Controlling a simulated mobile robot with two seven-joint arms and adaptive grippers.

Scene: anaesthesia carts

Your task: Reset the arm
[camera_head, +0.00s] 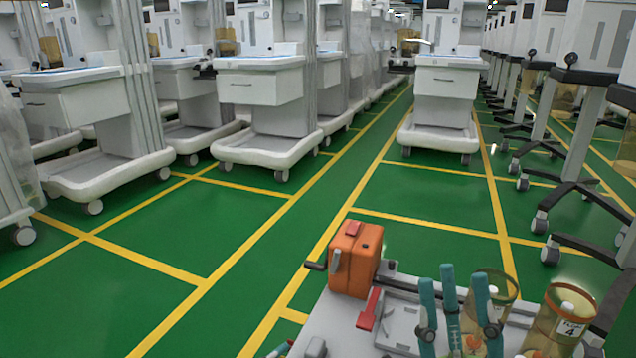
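Low in the head view, several upright teal prongs with reddish round marks stand in front of the table's right part. I take them to be my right gripper (454,282), but its lower part is cut off by the frame edge. I cannot tell which prongs are its two fingers, or whether it holds anything. My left gripper does not show clearly. An orange box (352,262) with a dark crank on its left side and a grey lever on its front stands upright at the table's far edge. A red piece (368,310) lies in front of it.
The grey table (335,322) also bears a tinted container (497,288) and another marked 4 (562,318), at the right. Beyond lies green floor with yellow lines. White carts (268,90) stand in rows at left and centre, wheeled stands at right.

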